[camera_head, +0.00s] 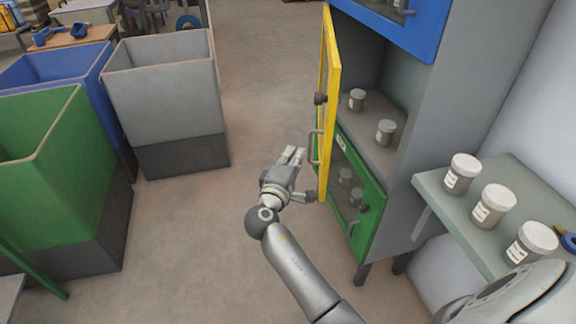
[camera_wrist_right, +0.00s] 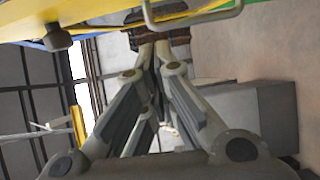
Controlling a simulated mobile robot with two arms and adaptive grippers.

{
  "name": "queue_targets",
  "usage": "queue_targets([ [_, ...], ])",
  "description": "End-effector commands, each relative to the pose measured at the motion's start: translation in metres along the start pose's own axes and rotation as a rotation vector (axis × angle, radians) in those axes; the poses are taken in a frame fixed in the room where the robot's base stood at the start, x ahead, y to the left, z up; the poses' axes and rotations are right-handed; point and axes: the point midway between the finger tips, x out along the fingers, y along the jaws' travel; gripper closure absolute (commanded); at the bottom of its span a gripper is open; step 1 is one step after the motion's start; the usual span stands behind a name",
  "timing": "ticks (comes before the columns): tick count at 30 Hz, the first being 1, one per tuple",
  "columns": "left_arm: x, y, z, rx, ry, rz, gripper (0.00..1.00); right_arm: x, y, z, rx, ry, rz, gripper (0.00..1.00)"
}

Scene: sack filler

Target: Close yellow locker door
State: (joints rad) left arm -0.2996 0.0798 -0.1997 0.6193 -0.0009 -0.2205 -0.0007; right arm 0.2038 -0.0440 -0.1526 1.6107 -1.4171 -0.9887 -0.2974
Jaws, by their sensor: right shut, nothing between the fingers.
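The yellow locker door (camera_head: 331,105) stands wide open in the head view, swung out from the grey locker (camera_head: 445,110). It has a dark knob (camera_head: 320,99) and a metal handle (camera_head: 315,148). My right gripper (camera_head: 295,155) is shut and empty, just left of the door's lower part; I cannot tell whether it touches the door. In the right wrist view the shut fingers (camera_wrist_right: 155,45) show beside the yellow door edge (camera_wrist_right: 200,22), with the handle (camera_wrist_right: 195,18) across the top. My left gripper is not in view.
Jars (camera_head: 357,99) stand in the open compartment. A shut green door (camera_head: 358,205) lies below and a blue door (camera_head: 395,22) above. A shelf (camera_head: 440,195) with several jars is at right. Grey (camera_head: 165,100), blue and green bins stand left. The floor between is clear.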

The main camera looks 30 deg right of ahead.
Motion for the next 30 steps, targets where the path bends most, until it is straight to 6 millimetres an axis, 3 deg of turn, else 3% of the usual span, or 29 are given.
queue_targets([
  [3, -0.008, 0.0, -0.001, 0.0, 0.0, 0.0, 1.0, 0.02, 0.002, 0.006, -0.002, -0.002, -0.001, 1.0],
  [10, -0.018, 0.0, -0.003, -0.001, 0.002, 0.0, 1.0, 0.025, 0.001, 0.034, -0.002, 0.001, -0.001, 1.0],
  [25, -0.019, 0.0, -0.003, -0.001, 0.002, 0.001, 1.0, 0.027, -0.001, 0.041, -0.001, 0.003, -0.002, 1.0],
  [30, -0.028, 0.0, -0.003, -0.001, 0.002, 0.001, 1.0, 0.035, -0.003, 0.069, -0.007, 0.034, -0.003, 1.0],
])
